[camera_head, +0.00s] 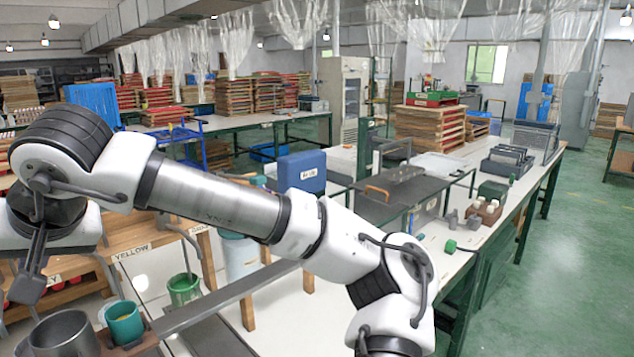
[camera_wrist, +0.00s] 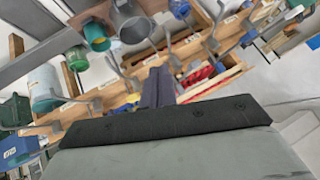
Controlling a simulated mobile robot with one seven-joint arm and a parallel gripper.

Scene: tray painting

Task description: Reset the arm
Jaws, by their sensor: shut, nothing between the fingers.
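My arm crosses the head view from the lower right to the upper left. My gripper (camera_head: 28,287) hangs at the left edge, pointing down, shut and empty. In the wrist view my gripper's closed fingers (camera_wrist: 155,88) show as a dark bar over the work area. The gripper is apart from the grey metal pot (camera_head: 62,335) and the green cup (camera_head: 125,325), which stand at the lower left. The pot (camera_wrist: 132,28) and cup (camera_wrist: 96,36) also show in the wrist view. Part of the arm is cut off by the left edge of the head view.
A green bucket (camera_head: 184,290) and a wooden rack with a YELLOW label (camera_head: 135,240) stand near the arm. A blue box (camera_head: 302,172) and a dark tray (camera_head: 400,195) lie beyond the arm. The green floor (camera_head: 560,270) at right is clear.

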